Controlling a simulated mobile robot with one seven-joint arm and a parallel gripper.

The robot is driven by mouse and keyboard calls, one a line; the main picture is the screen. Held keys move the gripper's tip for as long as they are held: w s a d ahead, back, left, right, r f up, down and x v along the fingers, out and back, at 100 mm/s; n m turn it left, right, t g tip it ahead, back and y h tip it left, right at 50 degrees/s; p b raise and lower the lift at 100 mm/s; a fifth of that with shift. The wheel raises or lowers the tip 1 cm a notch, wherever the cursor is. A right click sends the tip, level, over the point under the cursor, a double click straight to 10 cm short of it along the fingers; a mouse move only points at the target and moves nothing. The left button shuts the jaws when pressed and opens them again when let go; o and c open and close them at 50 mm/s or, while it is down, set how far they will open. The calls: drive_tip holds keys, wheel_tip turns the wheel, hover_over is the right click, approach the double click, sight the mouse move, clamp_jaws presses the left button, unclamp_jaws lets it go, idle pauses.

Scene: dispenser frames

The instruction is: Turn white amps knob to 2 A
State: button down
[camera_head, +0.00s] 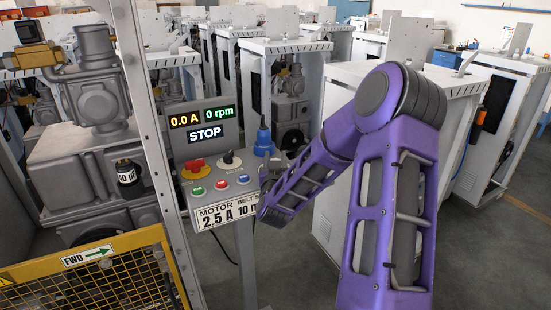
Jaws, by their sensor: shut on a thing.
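The control panel (207,173) stands left of centre, its display (203,124) reading 0.0 A, 0 rpm and STOP. My gripper (267,178) is at the panel's right end, just below a blue plug-like part (264,141). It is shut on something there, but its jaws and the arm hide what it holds. I cannot make out a white amps knob; the gripper covers that end. A black knob with a white mark (230,160) is in plain view left of the gripper, apart from it.
A red and yellow stop button (193,170) and green, red and blue buttons (221,185) sit left of my gripper. A grey post (150,120) and yellow mesh guard (95,270) stand at left. Grey cabinets (285,47) fill the back. Floor (490,240) is clear at right.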

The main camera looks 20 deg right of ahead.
drive_tip(key=shift+f+n+y+b, duration=0.1)
drive_tip(key=shift+n+y+b, duration=0.3)
drive_tip(key=shift+y+b, duration=0.1)
drive_tip(key=shift+a+n+t+y+b, duration=0.1)
drive_tip(key=shift+n+t+y+b, duration=0.45)
drive_tip(key=shift+y, duration=0.25)
drive_tip(key=n+y, duration=0.1)
drive_tip(key=n+y+b, duration=0.1)
drive_tip(key=y, duration=0.1)
drive_tip(key=shift+w+a+t+b, duration=0.1)
drive_tip(key=shift+a+t+b, duration=0.1)
drive_tip(key=shift+t+b, duration=0.15)
drive_tip(key=shift+a+n+y+p, duration=0.15)
drive_tip(key=shift+a+n+y, duration=0.1)
drive_tip(key=shift+n+y, duration=1.05)
drive_tip(key=shift+a+n+y+p, duration=0.2)
drive_tip(key=shift+n+y, duration=0.45)
drive_tip(key=shift+y, duration=1.15)
drive_tip(key=shift+a, duration=0.15)
drive_tip(key=shift+c, duration=2.2)
unclamp_jaws()
drive_tip(key=v, duration=1.7)
drive_tip(key=shift+d+r+p, duration=0.25)
drive_tip(key=shift+r+p, duration=0.05)
drive_tip(key=shift+r, duration=0.15)
